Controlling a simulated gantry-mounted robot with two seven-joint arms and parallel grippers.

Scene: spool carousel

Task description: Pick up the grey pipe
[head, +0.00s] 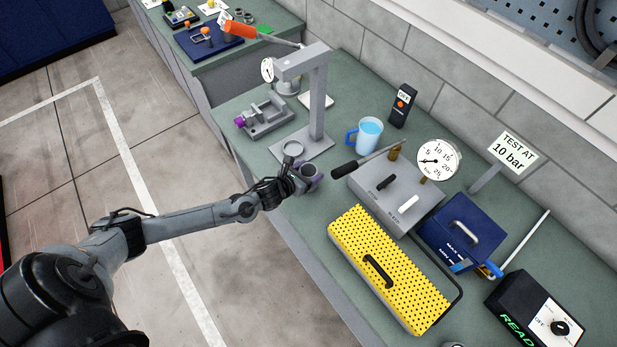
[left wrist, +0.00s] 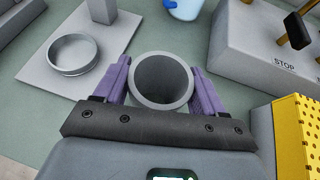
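The grey pipe (left wrist: 162,82) is a short hollow cylinder, seen in the left wrist view with its round open end facing the camera. My left gripper (left wrist: 162,85) has its purple fingers on either side of the pipe, and both appear to touch its wall. In the head view the pipe (head: 309,171) is upright at the bench's front edge, between the fingers of my left gripper (head: 307,178). Its lower end is hidden, so I cannot tell whether it touches the bench. My right gripper is not in view.
A press stand (head: 317,100) with a grey ring (head: 292,149) on its base is just behind the pipe. A grey pump box (head: 392,195) with a gauge and a yellow perforated cover (head: 385,275) stand to the right. A blue jug (head: 369,134) is behind.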

